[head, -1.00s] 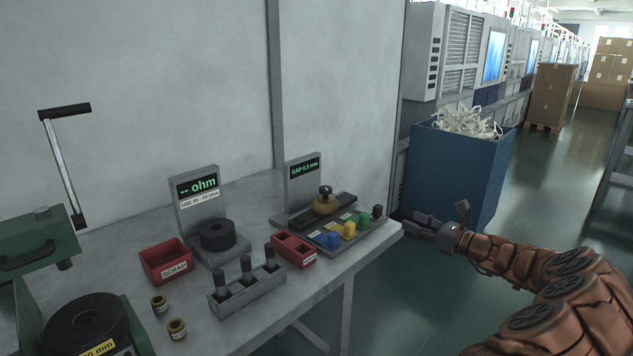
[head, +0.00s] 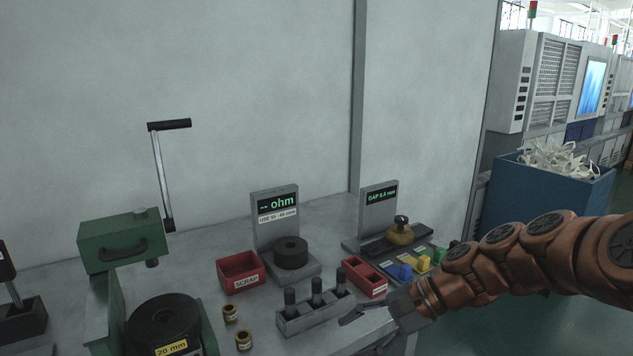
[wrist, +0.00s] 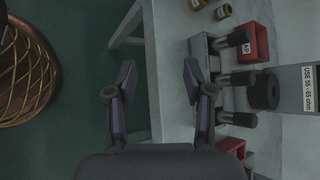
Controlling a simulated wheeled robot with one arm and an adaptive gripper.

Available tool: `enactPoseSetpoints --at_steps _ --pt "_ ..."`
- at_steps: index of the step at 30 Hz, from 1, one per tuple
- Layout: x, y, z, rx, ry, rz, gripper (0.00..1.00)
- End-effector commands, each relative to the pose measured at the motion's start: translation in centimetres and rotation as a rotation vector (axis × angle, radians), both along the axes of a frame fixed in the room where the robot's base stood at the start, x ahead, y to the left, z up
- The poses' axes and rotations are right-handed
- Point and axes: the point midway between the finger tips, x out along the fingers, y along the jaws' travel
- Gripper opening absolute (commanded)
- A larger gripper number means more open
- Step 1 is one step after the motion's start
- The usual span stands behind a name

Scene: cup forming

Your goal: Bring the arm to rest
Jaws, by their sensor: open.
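My gripper (head: 368,327) is at the front right edge of the bench (head: 330,208) in the head view, with my brown arm reaching in from the right. In the wrist view my gripper (wrist: 158,80) has its two fingers spread wide with nothing between them. One finger is over the dark green floor and the other is over the bench edge. It is just in front of the grey rack (head: 315,318) of dark-handled tools, which also shows in the wrist view (wrist: 200,60).
On the bench are a red scrap bin (head: 240,272), a second red bin (head: 366,280), an ohm meter stand (head: 275,215), a gap gauge (head: 379,208), two small brass cups (head: 243,340) and a green press (head: 120,243). A blue bin (head: 535,200) of white strips stands behind my arm.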

Motion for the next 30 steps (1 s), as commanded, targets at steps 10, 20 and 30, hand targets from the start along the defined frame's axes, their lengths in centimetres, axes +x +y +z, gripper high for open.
enactPoseSetpoints --at_steps 10,20,30 --pt "-13.1 -1.0 -4.8 -0.390 -0.118 0.436 0.52" --pt "-21.3 -7.0 -7.6 -0.663 -0.150 0.735 0.52" --pt "-24.8 -10.8 -6.1 -0.787 -0.146 0.866 0.52"
